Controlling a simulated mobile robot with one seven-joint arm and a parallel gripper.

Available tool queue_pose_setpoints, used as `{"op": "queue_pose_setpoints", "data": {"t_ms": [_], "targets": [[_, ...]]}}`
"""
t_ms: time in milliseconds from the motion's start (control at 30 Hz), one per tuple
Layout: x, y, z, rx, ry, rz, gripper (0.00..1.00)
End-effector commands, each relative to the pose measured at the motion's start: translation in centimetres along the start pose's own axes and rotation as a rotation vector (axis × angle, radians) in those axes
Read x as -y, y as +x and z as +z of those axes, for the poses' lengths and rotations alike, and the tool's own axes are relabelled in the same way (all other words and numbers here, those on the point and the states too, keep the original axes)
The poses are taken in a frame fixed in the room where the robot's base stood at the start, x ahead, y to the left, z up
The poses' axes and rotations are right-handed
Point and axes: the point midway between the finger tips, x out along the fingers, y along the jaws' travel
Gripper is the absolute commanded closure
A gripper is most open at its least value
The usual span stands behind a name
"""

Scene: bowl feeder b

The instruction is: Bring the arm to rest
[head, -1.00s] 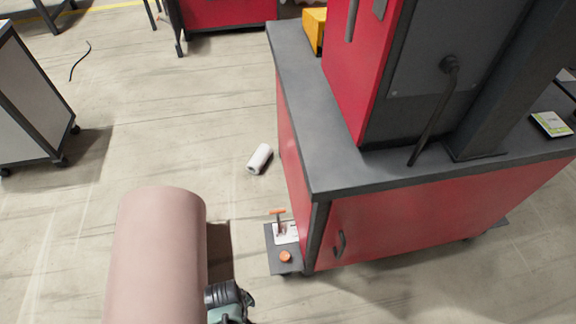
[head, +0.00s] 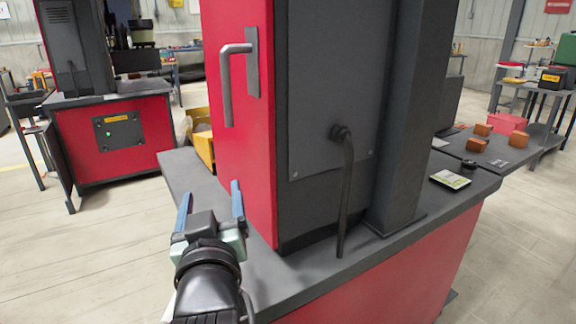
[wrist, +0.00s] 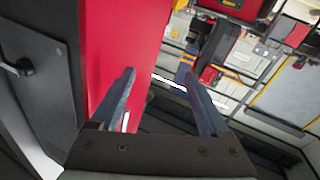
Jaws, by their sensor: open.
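My gripper (head: 211,208) is in the head view at the lower left of centre, above the grey bench top (head: 290,290) and left of the red cabinet (head: 245,130). Its two blue fingers are spread apart with nothing between them. In the wrist view my gripper (wrist: 160,85) is also open and empty. The red cabinet face (wrist: 118,45) stands close beside the left finger there. I cannot tell the exact gap.
A grey handle (head: 230,85) sticks out from the cabinet, and a black cable (head: 347,190) hangs on its dark side. A yellow bin (head: 203,150) sits behind. Orange blocks (head: 477,144) lie on the right-hand table. Open floor (head: 90,250) is at the left.

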Motion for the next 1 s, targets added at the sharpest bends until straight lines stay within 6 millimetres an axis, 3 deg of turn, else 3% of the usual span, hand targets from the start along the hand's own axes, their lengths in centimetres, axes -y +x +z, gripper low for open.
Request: {"op": "queue_pose_setpoints", "data": {"t_ms": [33, 200, 300, 433, 467, 500, 767, 1000], "targets": [[-2.2, -1.4, -2.4, -0.107, 0.02, 0.05, 0.21], [-7.6, -8.1, -10.9, -0.415, 0.066, 0.169, 0.21], [-9.7, -12.7, -14.5, -0.574, 0.078, 0.22, 0.21], [-11.4, -19.2, -17.8, -0.767, 0.083, 0.273, 0.21], [-11.7, -19.8, -19.3, -0.786, 0.084, 0.276, 0.21], [-12.0, -19.1, -21.3, -0.77, 0.086, 0.271, 0.21], [-13.2, -18.7, -28.2, -0.763, 0.086, 0.269, 0.21], [-14.6, -18.4, -35.6, -0.761, 0.086, 0.268, 0.21]]}}
